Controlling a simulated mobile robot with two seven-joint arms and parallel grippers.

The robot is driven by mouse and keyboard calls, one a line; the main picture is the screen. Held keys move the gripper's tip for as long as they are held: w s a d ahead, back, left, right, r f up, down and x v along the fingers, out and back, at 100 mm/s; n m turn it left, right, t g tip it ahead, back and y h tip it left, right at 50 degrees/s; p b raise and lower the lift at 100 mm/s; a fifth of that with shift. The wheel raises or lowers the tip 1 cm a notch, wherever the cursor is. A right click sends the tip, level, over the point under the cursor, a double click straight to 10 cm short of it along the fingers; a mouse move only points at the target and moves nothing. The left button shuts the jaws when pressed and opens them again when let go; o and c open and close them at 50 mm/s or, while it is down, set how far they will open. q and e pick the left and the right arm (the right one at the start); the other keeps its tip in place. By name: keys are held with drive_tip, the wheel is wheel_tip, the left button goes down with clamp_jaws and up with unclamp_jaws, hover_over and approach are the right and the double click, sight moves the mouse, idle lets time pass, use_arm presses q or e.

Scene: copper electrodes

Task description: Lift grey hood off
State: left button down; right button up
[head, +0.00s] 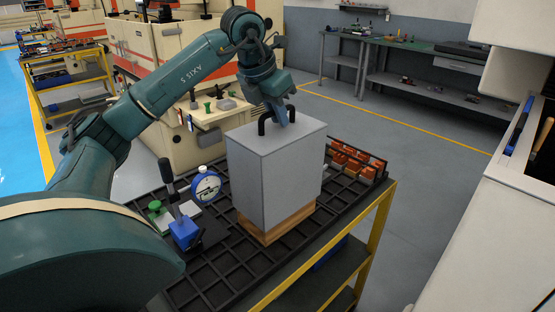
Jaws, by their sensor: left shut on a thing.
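The grey hood (270,180) is a tall box with a black handle on its top. It stands upright over a wooden base (277,226), whose lower edge shows beneath it. I cannot tell whether the hood touches the base. My left gripper (284,118) comes down from above and is shut on the hood's black handle (265,122). The fingertips are partly hidden at the handle. Whatever is inside the hood is hidden. My right gripper is not in view.
The hood stands on a black gridded cart top (218,281) with a yellow frame. Copper-coloured blocks (352,160) sit behind right. Open floor lies to the right.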

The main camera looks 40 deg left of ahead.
use_arm(q)
drive_tip(key=shift+r, duration=0.1)
wheel_tip(320, 180, up, 10)
drive_tip(key=shift+p, duration=0.7)
